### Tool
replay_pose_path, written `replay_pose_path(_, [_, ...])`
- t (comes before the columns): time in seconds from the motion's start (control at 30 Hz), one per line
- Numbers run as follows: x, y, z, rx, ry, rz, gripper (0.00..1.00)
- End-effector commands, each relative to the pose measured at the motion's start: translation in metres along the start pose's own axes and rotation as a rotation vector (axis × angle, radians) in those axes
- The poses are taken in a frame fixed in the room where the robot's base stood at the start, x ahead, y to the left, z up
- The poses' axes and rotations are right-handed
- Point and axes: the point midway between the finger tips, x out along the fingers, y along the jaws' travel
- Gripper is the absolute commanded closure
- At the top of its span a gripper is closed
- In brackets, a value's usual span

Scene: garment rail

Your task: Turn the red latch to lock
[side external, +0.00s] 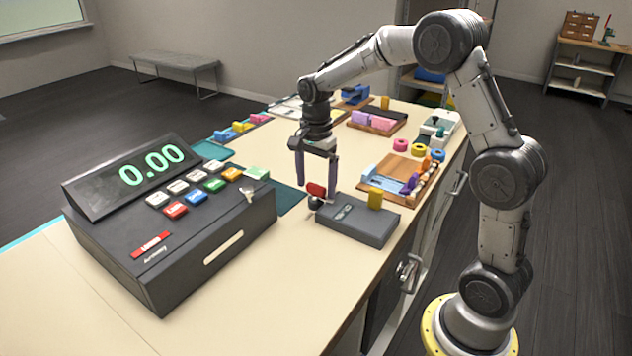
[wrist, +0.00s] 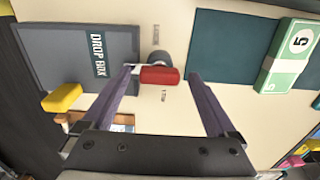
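The red latch (side external: 317,189) is a small rounded red handle on a dark round base, next to the grey drop box (side external: 352,223). In the wrist view the latch (wrist: 160,75) lies crosswise, with its base partly hidden behind it. My gripper (side external: 316,189) points down with its two purple fingers apart, one on each side of the latch. In the wrist view the left fingertip is very close to the latch's left end; a small gap shows at the right. I cannot tell whether the left finger touches it.
A large dark cash register (side external: 170,225) stands left of the latch. A yellow block (side external: 375,198) stands up from the drop box. Behind are wooden trays, colored rings and blocks. A green banknote bundle (wrist: 286,55) lies on a dark mat (wrist: 222,50). The front-left tabletop is clear.

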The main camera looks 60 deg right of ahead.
Motion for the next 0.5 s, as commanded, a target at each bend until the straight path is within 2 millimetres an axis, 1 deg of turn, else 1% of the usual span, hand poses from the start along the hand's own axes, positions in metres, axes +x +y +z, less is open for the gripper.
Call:
replay_pose_path(0.17, [0.001, 0.0, 0.0, -0.001, 0.0, 0.002, 0.07])
replay_pose_path(0.27, [-0.002, 0.0, 0.0, -0.001, 0.0, 0.001, 0.07])
replay_pose_path(0.37, [-0.011, -0.001, 0.0, -0.001, 0.0, -0.002, 0.07])
replay_pose_path(0.5, [-0.037, -0.001, 0.0, -0.001, 0.001, -0.005, 0.07])
